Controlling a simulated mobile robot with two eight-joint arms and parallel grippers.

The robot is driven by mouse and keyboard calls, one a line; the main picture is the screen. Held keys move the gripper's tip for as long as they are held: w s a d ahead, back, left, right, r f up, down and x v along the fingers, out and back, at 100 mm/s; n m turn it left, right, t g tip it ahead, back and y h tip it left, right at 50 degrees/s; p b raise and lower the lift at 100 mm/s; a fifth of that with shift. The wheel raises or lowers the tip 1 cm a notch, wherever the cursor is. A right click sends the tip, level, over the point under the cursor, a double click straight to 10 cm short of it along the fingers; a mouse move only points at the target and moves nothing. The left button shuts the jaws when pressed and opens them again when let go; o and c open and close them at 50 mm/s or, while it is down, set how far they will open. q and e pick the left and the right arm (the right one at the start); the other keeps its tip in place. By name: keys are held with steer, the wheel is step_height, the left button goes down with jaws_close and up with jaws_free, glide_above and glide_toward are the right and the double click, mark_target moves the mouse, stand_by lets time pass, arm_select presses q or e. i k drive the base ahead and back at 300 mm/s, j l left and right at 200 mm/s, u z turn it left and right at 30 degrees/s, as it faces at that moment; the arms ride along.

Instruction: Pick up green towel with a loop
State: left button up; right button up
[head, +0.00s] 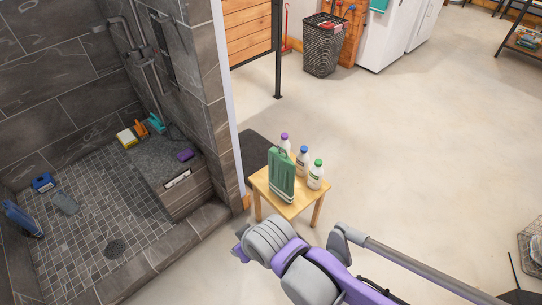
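The green towel (281,178) hangs or stands upright on a small wooden table (267,188), with what looks like a thin loop at its top. Bottles stand close behind it and to its right. My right arm, purple and grey, comes in from the lower right. At its far end, purple parts of what seems to be my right gripper (239,250) show below and left of the table, apart from the towel. The grey wrist hides most of this gripper, so its fingers cannot be made out. My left gripper is out of view.
Bottles with purple (285,144), blue (302,160) and green (316,176) caps crowd the table. A tiled pillar (215,110) and shower curb (165,255) stand left of it. A dark mat (254,150) lies behind.

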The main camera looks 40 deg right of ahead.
mark_target(282, 169)
steer(key=i+j, duration=0.3)
steer(key=j, duration=0.2)
steer(key=i+j, duration=0.35)
steer(key=j, duration=0.15)
steer(key=j+z, duration=0.1)
steer(key=z, duration=0.35)
steer(key=i+j+z, duration=0.1)
steer(key=z, duration=0.35)
steer(key=j+z, duration=0.15)
steer(key=z, duration=1.45)
